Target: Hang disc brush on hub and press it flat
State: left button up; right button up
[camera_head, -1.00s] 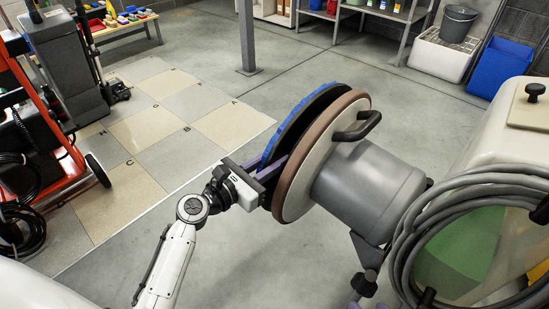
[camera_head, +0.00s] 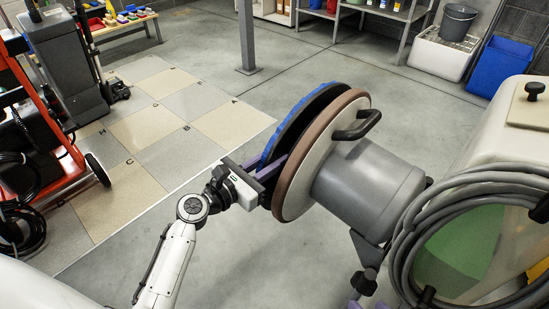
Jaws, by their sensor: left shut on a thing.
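The disc brush (camera_head: 290,127) has blue bristles on a black backing and stands on edge, facing the brown-rimmed round head (camera_head: 322,158) of a grey floor machine (camera_head: 368,188). A dark gap shows between brush and head at the top. The hub is hidden between them, so I cannot tell whether the brush touches it. My left gripper (camera_head: 272,170), with purple fingers, is shut on the brush's lower left edge.
A coiled grey hose and pale tank (camera_head: 470,150) stand close on the right. A black handle (camera_head: 357,125) sticks out of the machine head. A red-framed cart (camera_head: 60,150) stands at left. A post (camera_head: 246,40) and shelves are behind. The floor left of the brush is clear.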

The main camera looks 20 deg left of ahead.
aim_at(268, 164)
pick_arm(q)
jog(key=shift+s+r+p, duration=0.3)
jog(key=shift+s+p, duration=0.25)
jog(key=shift+s, duration=0.25)
jog(key=shift+c, duration=0.8)
jog(key=shift+s+r, duration=0.15)
jog(key=shift+s, duration=0.05)
jog(key=shift+s+a+r+p, duration=0.1)
jog(key=shift+s+r+p, duration=0.05)
jog(key=shift+s+p, duration=0.15)
jog(key=shift+s+r+p, duration=0.2)
jog(key=shift+s+p, duration=0.15)
jog(key=shift+s, duration=0.15)
jog(key=shift+s+a+r, duration=0.1)
jog(key=shift+s+r, duration=0.05)
jog(key=shift+s, duration=0.15)
jog(key=shift+s+a+r+p, duration=0.1)
jog(key=shift+s+r+p, duration=0.1)
jog(key=shift+s+p, duration=0.2)
